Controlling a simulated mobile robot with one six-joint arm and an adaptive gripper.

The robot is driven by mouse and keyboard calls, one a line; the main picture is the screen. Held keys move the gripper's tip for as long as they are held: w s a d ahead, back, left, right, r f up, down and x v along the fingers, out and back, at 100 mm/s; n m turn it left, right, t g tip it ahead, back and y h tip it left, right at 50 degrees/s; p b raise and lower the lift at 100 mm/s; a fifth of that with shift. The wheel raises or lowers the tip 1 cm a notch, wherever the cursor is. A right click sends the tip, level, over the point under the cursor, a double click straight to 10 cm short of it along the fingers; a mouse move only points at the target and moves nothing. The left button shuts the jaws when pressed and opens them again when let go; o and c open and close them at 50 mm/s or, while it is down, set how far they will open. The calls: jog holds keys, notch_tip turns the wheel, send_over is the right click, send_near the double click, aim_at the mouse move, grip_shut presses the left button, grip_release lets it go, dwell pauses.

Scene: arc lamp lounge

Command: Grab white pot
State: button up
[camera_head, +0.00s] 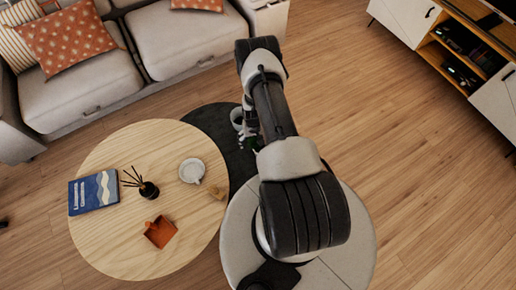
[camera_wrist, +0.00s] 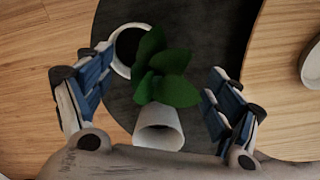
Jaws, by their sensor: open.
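A white pot (camera_wrist: 160,132) with a green leafy plant (camera_wrist: 168,80) shows in the wrist view, low between the fingers of my gripper (camera_wrist: 160,70). The pot looks tilted or on its side, leaves pointing away from my wrist. My gripper is open, one finger on each side of the plant, with visible gaps to the pot.
A white round vessel with a dark inside (camera_wrist: 128,48) stands close to the left finger, on a dark round surface (camera_wrist: 205,30). A round wooden table (camera_head: 125,240) to the left holds a book (camera_head: 95,193), a white cup (camera_head: 192,170) and an orange tray (camera_head: 160,232). A sofa (camera_head: 195,45) stands behind.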

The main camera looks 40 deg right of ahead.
notch_tip(320, 180, down, 3)
jog(key=shift+r+b, duration=0.2)
jog(key=shift+b, duration=0.1)
jog(key=shift+c, duration=0.3)
jog(key=c, duration=1.4)
jog(key=shift+r, duration=0.1)
jog(key=shift+c, duration=0.2)
